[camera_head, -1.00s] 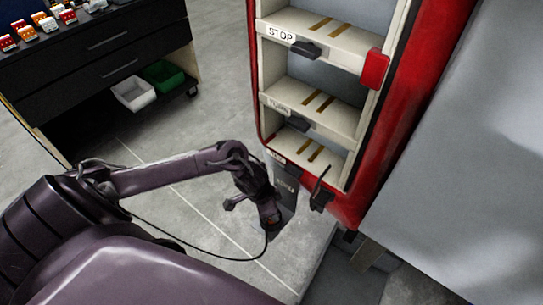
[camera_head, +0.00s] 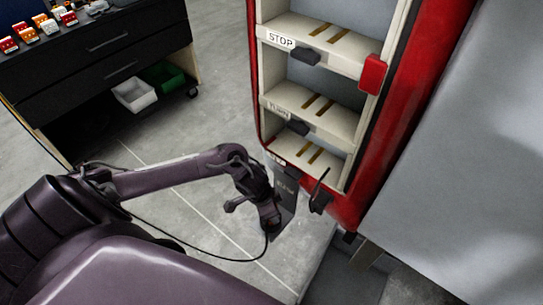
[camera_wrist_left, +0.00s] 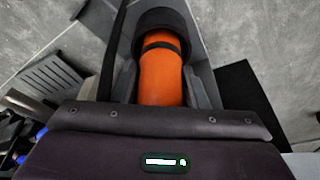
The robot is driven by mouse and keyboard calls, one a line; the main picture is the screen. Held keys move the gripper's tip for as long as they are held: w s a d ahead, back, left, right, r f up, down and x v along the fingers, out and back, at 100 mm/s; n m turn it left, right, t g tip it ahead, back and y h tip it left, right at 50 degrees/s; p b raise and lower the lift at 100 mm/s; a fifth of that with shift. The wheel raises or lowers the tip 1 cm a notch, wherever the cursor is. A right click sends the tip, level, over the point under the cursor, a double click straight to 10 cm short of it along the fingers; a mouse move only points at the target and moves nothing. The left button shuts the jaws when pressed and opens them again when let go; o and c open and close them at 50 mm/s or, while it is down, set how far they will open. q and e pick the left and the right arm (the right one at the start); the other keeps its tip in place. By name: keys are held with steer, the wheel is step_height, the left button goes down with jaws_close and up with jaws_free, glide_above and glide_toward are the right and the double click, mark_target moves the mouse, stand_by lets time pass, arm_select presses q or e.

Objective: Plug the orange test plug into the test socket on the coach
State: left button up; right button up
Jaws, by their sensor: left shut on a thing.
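My left gripper (camera_head: 272,222) is at the low grey bracket (camera_head: 287,192) below the coach's red-framed lamp housing (camera_head: 352,208). In the left wrist view it is shut on the orange test plug (camera_wrist_left: 161,82), which lies between the two grey fingers. The plug's far end meets a dark round collar (camera_wrist_left: 166,20); I cannot tell whether this is the socket or part of the plug, or how deep anything is seated. In the head view the plug is hidden by the gripper, and the socket is not clearly visible. My right gripper is not in view.
A black cable (camera_head: 190,247) loops from my left arm to the gripper. A dark hook-like fitting (camera_head: 319,196) sits right of the bracket. A black workbench (camera_head: 95,50) with white (camera_head: 133,95) and green (camera_head: 163,75) bins stands at left. The floor between is clear.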

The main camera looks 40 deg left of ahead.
arm_select(q)
steer(key=shift+f+b, duration=0.4)
steer(key=shift+f, duration=0.2)
stand_by(0.4)
steer(key=o, duration=0.9)
steer(key=shift+c, duration=0.2)
steer(key=p+v, duration=1.1)
steer(key=p, duration=0.1)
steer(key=shift+p, duration=0.35)
